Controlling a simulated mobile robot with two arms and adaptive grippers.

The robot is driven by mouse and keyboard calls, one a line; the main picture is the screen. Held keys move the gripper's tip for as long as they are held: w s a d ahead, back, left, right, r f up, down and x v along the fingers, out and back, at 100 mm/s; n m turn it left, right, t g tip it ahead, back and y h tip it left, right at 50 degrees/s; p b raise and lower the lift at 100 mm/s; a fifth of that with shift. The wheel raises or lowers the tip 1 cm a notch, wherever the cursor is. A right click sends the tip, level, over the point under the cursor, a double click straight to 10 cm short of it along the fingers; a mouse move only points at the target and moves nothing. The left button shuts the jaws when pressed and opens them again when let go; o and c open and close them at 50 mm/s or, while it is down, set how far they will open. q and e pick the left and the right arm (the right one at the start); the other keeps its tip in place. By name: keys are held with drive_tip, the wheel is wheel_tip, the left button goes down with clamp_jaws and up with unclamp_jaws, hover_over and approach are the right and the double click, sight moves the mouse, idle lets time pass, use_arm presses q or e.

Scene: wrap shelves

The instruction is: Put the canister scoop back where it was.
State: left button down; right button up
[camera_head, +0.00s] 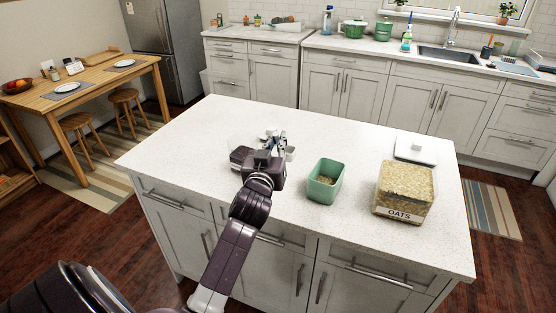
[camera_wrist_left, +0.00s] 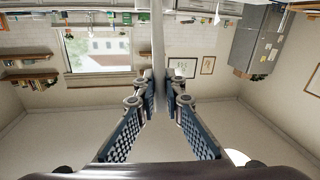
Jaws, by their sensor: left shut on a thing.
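My left gripper (camera_head: 276,143) is above the island counter, left of the green container. In the left wrist view, its fingers (camera_wrist_left: 160,95) are closed on a thin pale piece (camera_wrist_left: 158,42), which looks like part of the scoop. The rest of the scoop is hard to make out in the head view. The clear canister labelled OATS (camera_head: 404,190) is full of oats and stands uncovered at the right of the island. Its white lid (camera_head: 415,149) appears to lie flat behind it. My right gripper is not in view.
A green container (camera_head: 316,189) with some oats inside stands between my left gripper and the canister. The island counter (camera_head: 200,135) is bare on its left side. A sink counter (camera_head: 385,50) with several items runs along the back. A wooden table (camera_head: 95,75) is at far left.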

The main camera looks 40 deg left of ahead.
use_arm(q)
wheel_tip(320, 180, down, 2)
drive_tip(key=shift+f, duration=0.15)
wheel_tip(320, 180, down, 4)
drive_tip(key=shift+f, duration=0.25)
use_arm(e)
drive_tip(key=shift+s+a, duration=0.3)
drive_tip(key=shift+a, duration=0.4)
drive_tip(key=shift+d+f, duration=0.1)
use_arm(q)
drive_tip(key=shift+f, duration=0.2)
drive_tip(key=c, duration=2)
unclamp_jaws()
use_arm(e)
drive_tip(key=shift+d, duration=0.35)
use_arm(q)
drive_tip(key=shift+r, duration=0.15)
